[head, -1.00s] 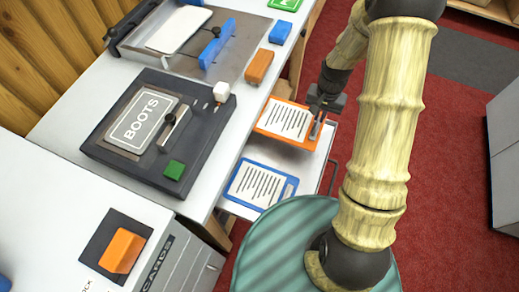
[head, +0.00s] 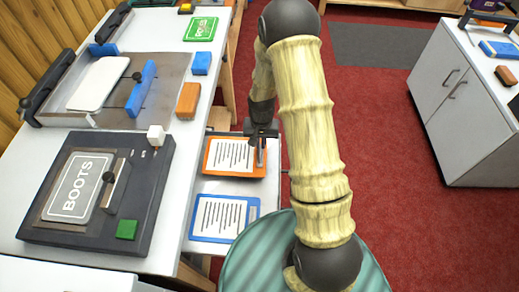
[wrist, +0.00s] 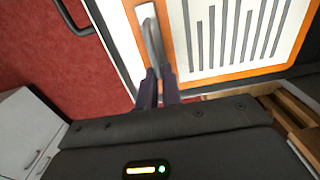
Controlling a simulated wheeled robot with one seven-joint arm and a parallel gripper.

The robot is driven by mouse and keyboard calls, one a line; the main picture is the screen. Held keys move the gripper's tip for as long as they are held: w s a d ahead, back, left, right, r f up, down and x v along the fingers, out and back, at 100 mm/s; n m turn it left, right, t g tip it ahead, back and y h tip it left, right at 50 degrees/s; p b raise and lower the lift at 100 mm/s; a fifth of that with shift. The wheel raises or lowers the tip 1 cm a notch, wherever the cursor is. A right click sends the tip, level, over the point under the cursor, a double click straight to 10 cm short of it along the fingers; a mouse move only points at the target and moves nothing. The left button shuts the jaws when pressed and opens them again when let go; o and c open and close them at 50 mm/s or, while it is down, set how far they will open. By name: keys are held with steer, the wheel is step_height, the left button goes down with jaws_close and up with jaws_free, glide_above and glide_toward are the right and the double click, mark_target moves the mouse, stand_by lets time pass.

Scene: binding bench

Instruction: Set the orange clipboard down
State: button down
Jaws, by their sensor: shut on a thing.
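The orange clipboard (head: 229,172) carries a white sheet with dark lines and lies flat over the open white drawer, behind the blue clipboard (head: 205,239). My gripper (head: 261,150) is at the orange clipboard's right end, with its fingers shut on it there. In the wrist view, the orange clipboard (wrist: 182,55) fills the upper right and my gripper's dark fingers (wrist: 158,86) close at its metal clip (wrist: 152,38). I cannot tell whether the clipboard touches the drawer floor. The fingertips are partly hidden.
The drawer's handle (wrist: 72,18) shows in the wrist view. The white bench (head: 185,160) to the left holds the BOOTS press (head: 95,195), a board with a blue bar (head: 142,88), an orange block (head: 188,100) and a blue block (head: 201,63). A grey cabinet (head: 465,110) stands right; red floor lies between.

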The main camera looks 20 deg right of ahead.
steer(key=shift+f, duration=1.8)
steer(key=shift+f+b, duration=0.15)
steer(key=shift+b, duration=0.2)
steer(key=c, duration=1.6)
jaws_free()
step_height(320, 180, up, 11)
steer(key=shift+d+r+p, duration=0.1)
steer(key=shift+p, duration=0.85)
steer(key=shift+r, duration=0.55)
